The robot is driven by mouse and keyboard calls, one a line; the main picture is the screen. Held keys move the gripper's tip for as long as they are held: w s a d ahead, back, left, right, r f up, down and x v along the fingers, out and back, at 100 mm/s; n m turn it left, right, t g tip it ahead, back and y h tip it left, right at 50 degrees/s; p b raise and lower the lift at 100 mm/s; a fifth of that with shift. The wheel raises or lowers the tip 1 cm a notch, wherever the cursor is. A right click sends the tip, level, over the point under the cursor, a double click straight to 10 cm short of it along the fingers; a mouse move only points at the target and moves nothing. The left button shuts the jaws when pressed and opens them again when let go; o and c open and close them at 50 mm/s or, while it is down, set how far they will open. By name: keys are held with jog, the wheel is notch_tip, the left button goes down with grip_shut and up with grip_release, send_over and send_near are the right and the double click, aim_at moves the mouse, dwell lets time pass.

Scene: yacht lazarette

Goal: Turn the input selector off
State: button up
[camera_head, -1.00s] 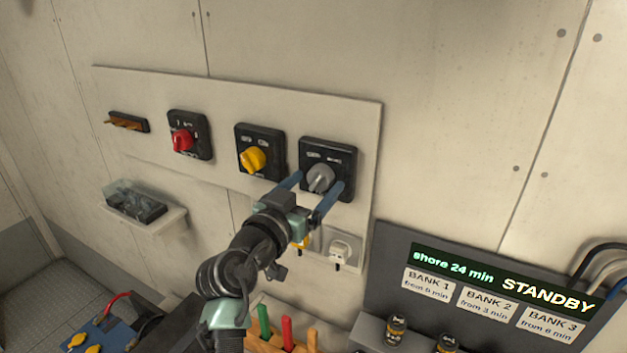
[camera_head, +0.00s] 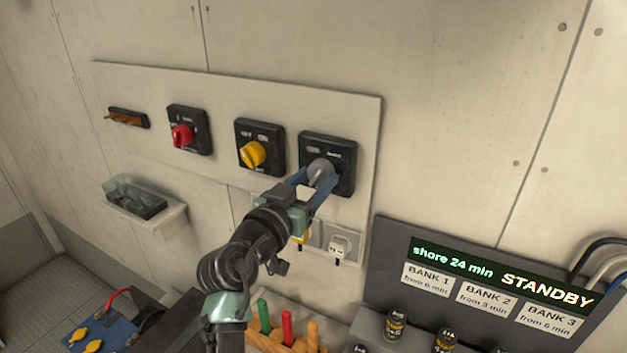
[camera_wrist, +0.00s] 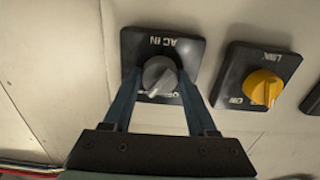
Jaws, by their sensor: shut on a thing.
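The input selector is a grey rotary knob (camera_head: 320,168) on a black square plate (camera_head: 343,150), the rightmost switch on the wall panel. In the wrist view the plate reads "AC IN" (camera_wrist: 168,43), and the grey knob (camera_wrist: 159,74) has a light pointer slanting to the lower left. My gripper (camera_head: 318,177) is at the knob, with one blue finger on either side, shut on it. In the wrist view my gripper (camera_wrist: 159,78) straddles the knob. Its lower plate lettering is partly hidden.
A yellow knob (camera_head: 252,154) is close on the left, then a red knob (camera_head: 181,136). Below are a socket with a white plug (camera_head: 339,246), a clear-covered shelf box (camera_head: 136,196), a rack of coloured handles (camera_head: 287,328) and a display reading "STANDBY" (camera_head: 547,293).

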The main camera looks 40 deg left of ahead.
jog(key=n, duration=0.5)
jog(key=shift+n, duration=0.3)
jog(key=n+p, duration=0.1)
jog(key=n, duration=0.4)
jog(key=shift+d+r+n, duration=0.1)
jog(key=shift+n, duration=0.3)
jog(key=o, duration=1.4)
jog(key=shift+c, duration=0.2)
